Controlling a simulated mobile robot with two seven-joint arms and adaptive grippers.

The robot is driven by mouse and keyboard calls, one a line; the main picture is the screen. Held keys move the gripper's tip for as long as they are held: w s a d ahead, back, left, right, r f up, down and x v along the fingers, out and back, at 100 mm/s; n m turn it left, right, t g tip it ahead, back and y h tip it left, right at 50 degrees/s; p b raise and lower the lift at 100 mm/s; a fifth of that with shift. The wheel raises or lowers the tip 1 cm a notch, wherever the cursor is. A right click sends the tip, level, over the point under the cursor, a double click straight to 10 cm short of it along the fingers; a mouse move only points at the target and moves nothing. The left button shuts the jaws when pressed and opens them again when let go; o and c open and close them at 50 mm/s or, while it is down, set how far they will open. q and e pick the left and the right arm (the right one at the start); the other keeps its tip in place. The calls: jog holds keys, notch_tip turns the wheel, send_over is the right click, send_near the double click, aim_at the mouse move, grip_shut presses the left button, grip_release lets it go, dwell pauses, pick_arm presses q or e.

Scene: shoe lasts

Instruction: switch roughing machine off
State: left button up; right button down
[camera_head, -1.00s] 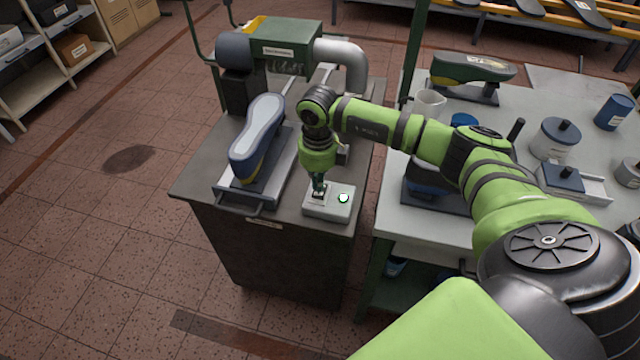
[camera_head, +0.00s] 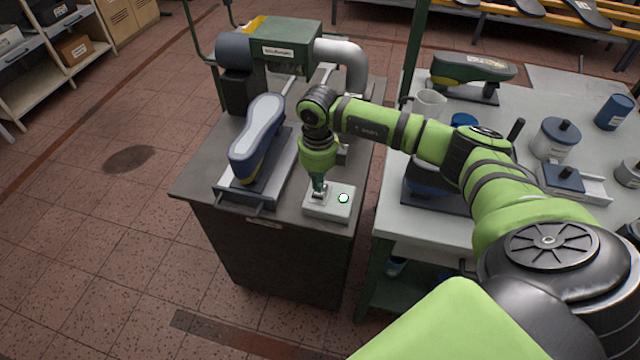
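The roughing machine (camera_head: 288,48) is a green housing with a grey motor and a silver duct, at the back of a dark cabinet (camera_head: 215,185). A pale switch box (camera_head: 331,212) with a round white spot (camera_head: 343,198) lies at the cabinet's front right corner. My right gripper (camera_head: 318,197) points down onto the left part of this box, left of the white spot. Its fingers are small and cover what lies under them, so I cannot tell whether they are open or shut. My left gripper is not in view.
A shoe last (camera_head: 258,135) sits in a metal carriage with a handle left of my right gripper. To the right, a grey bench (camera_head: 520,110) holds a green and black last (camera_head: 470,68), a white mug (camera_head: 429,103) and several pots. The floor at left is clear.

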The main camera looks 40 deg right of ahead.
aim_at(318, 194)
jog(key=shift+s+f+b, duration=0.1)
jog(key=shift+f+b, duration=1.05)
jog(key=shift+f, duration=0.2)
dwell(0.6)
jog(key=shift+r, duration=0.1)
jog(key=shift+r+p, duration=0.7)
jog(key=shift+r, duration=0.05)
jog(key=shift+r+p, duration=1.75)
jog(key=shift+r, duration=0.95)
